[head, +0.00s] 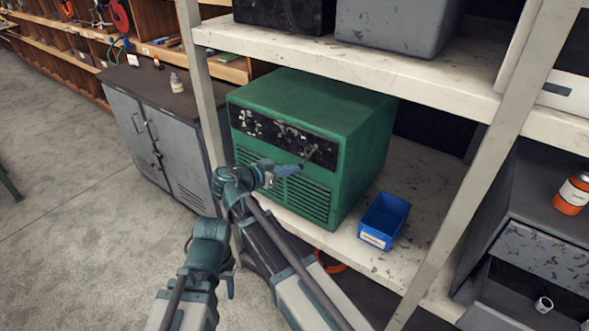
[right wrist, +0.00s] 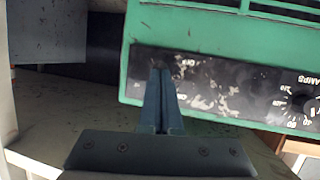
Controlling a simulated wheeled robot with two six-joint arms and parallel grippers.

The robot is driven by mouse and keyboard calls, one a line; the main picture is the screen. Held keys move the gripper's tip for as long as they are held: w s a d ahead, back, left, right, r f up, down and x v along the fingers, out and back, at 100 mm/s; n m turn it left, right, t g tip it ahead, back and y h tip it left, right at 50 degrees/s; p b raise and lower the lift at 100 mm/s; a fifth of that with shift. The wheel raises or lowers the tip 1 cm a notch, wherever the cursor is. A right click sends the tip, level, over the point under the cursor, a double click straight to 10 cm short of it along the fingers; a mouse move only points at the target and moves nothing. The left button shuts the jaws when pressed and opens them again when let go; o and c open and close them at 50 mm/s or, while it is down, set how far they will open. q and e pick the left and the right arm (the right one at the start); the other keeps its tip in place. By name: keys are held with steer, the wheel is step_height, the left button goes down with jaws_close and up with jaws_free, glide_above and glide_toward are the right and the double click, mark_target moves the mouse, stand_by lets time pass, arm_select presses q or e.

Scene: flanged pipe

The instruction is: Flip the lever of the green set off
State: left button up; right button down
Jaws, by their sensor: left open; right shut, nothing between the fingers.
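The green set (head: 350,130) is a boxy metal unit on the shelf, with a worn black control panel (head: 262,128) across its upper front. In the right wrist view the panel (right wrist: 225,90) appears upside down, with a dial at its right and small white lettering near my fingertips. My right gripper (head: 301,166) is shut and empty, its tips at the panel's right end; the shut fingers also show in the right wrist view (right wrist: 162,75). A small dark lever-like part (head: 312,153) shows just beyond the tips; its position and any contact are unclear. My left gripper (head: 230,284) is open, low and away from the set.
A blue bin (head: 383,220) stands on the shelf right of the set. A pale shelf post (head: 205,95) rises at the set's left, and another post (head: 480,180) at the right. A grey cabinet (head: 150,130) stands left.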

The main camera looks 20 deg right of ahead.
stand_by(0.3)
steer(key=shift+w+d+f+b, duration=0.1)
steer(key=shift+d+f+b, duration=0.1)
steer(key=shift+f+b, duration=0.35)
steer(key=shift+w+d+f+b, duration=0.1)
steer(key=shift+d+f+b, duration=0.05)
steer(key=shift+f+b, duration=0.3)
steer(key=shift+d+r, duration=0.1)
steer(key=shift+r, duration=0.1)
